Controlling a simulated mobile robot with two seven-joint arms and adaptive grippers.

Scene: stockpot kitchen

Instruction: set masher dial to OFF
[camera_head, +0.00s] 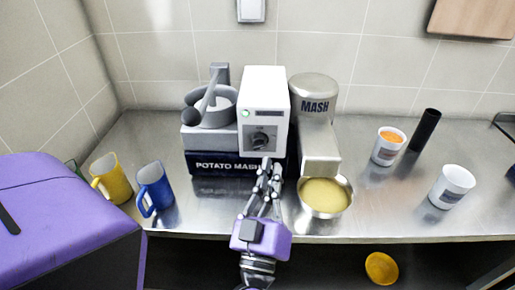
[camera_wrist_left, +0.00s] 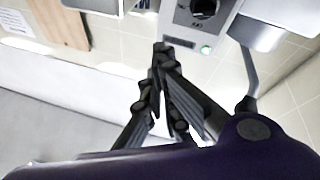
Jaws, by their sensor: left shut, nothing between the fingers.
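The potato masher machine (camera_head: 264,92) stands on the steel counter against the tiled wall, with a white control box and a dark base lettered "POTATO MASH". Its dark round dial (camera_head: 262,141) is on the front of the box. A green light glows at the box's upper left. My left gripper (camera_head: 268,166) is shut and empty, its fingertips just below the dial. In the left wrist view the dial (camera_wrist_left: 203,8) is at the top edge, beyond and to the right of the shut fingertips. The dial's exact setting is too small to read. My right gripper is not in view.
A steel bowl of yellow mash (camera_head: 325,196) stands under the spout, right of my gripper. A yellow mug (camera_head: 112,180) and a blue mug (camera_head: 155,186) stand left. White cups (camera_head: 453,186) and a black cylinder (camera_head: 425,130) stand right. The counter front is clear between.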

